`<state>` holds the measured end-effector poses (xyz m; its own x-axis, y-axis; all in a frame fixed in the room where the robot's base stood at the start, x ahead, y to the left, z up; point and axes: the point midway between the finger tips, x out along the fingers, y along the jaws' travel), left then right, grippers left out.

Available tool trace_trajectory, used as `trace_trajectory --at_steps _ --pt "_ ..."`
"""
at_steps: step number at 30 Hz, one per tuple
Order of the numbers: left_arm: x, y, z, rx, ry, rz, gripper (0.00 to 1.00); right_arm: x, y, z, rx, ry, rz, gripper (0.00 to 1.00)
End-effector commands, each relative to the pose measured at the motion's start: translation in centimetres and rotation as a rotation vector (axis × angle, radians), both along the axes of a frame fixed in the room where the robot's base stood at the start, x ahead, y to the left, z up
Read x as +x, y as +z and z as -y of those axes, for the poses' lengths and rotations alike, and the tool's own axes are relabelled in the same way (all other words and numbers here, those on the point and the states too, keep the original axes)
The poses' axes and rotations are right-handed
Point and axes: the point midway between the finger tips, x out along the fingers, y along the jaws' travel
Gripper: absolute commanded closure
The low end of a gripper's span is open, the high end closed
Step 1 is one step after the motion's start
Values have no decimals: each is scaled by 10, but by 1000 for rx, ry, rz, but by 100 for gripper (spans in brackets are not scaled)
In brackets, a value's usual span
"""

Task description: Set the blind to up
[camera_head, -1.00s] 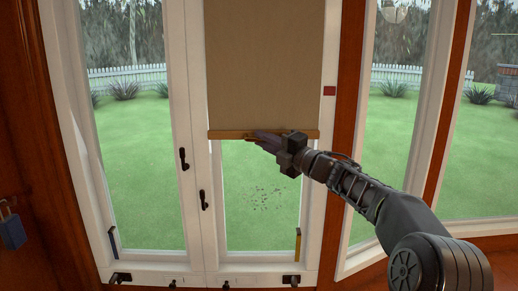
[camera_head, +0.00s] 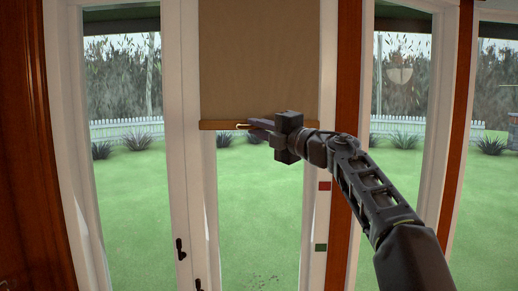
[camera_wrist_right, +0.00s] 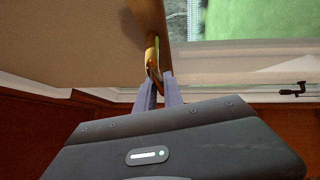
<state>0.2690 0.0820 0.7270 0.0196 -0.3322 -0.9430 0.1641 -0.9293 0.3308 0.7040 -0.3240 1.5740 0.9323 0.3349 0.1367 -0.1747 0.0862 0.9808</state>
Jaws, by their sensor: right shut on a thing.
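The blind (camera_head: 258,65) is a beige sheet covering the upper part of the glazed panel, with a wooden bar (camera_head: 216,125) along its bottom edge. The bar sits above a red square (camera_head: 324,186) and a green square (camera_head: 321,247) on the white frame to its right. My right gripper (camera_head: 252,125) is at the bar. In the wrist view its fingers (camera_wrist_right: 159,92) are shut on a brass pull (camera_wrist_right: 152,56) that hangs from the bar, which also shows there (camera_wrist_right: 149,15). My left gripper is not in view.
Reddish wooden posts (camera_head: 350,110) and more windows are at the right. My right arm reaches in from the lower right. The glass below the bar is unobstructed.

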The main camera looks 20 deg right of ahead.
Motion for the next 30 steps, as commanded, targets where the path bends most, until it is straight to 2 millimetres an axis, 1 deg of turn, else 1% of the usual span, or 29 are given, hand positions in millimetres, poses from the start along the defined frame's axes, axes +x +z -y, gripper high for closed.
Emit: trace_trajectory --at_steps 1,2,7,12,20,21,28,30 --pt "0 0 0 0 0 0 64 0 9 -1 -2 -1 6 100" --pt "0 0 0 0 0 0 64 0 12 0 -1 -2 6 100" --pt "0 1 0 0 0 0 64 0 23 0 1 -1 5 100" --pt "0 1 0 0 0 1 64 -1 27 0 2 1 3 100" --pt "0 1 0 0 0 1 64 -1 26 0 2 1 3 100" --pt "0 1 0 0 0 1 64 -1 26 0 2 1 3 85" --pt "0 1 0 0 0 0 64 0 25 0 2 1 2 67" --pt "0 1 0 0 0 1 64 0 25 0 2 0 2 67"
